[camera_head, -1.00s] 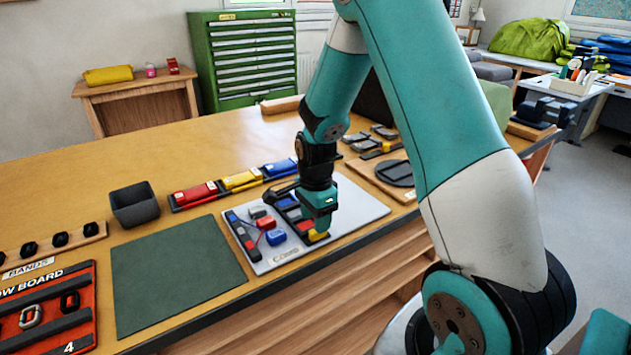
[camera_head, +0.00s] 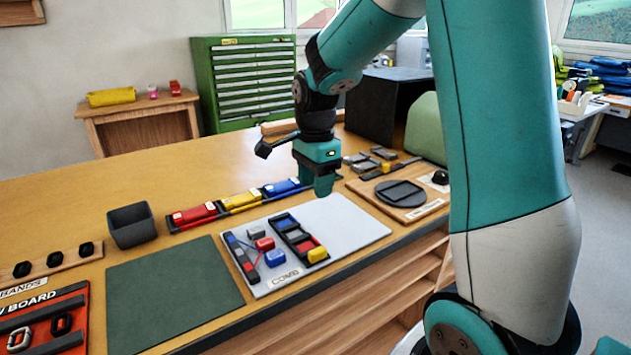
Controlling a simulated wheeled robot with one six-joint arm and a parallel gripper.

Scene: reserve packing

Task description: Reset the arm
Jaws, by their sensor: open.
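My gripper (camera_head: 323,190) is a teal block with stubby fingers at the end of my teal and white arm. It points down and hangs above the back part of the white board (camera_head: 352,229). Nothing shows between its fingers, though the gap is hard to see from this side. A black tray (camera_head: 294,236) with blue, grey, red and yellow blocks lies on the board, to the left of and below the gripper. The gripper is apart from it. Loose red (camera_head: 265,243) and blue (camera_head: 275,258) blocks lie beside a dark strip on the same board.
Red, yellow and blue cases (camera_head: 240,201) stand in a row behind the board. A dark open box (camera_head: 131,225) and a green mat (camera_head: 174,293) are at left. A round dark plate on a wooden board (camera_head: 425,204) is at right. The table's back left is clear.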

